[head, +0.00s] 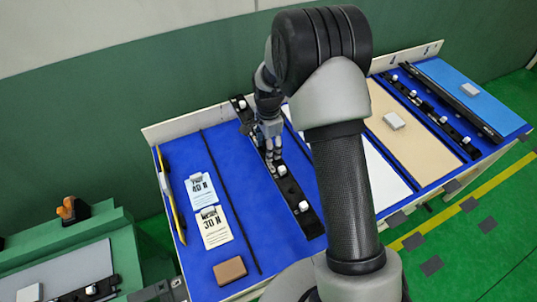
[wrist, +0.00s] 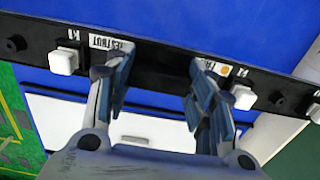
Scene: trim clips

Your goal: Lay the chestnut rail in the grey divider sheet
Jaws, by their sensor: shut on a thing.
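The chestnut rail is a long black strip with white clips (head: 305,215), in the left half of the blue table in the head view. In the wrist view the rail (wrist: 155,56) crosses the frame, with a partly readable, inverted label ending in "ESTNUT". My gripper (head: 271,150) is at the rail's middle, shut on it; its fingers show in the wrist view (wrist: 160,90). I cannot tell whether the rail is raised off the table. A grey sheet (head: 75,268), seemingly the divider sheet, lies on the green stand at the lower left, partly cut off by the frame.
The blue table (head: 185,150) also holds two paper cards (head: 207,208), a brown block (head: 230,270), a tan sheet (head: 415,140), a blue sheet (head: 465,90) and another clipped rail (head: 430,110). My arm hides part of a white sheet (head: 390,180). An orange item (head: 72,208) stands on the green stand.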

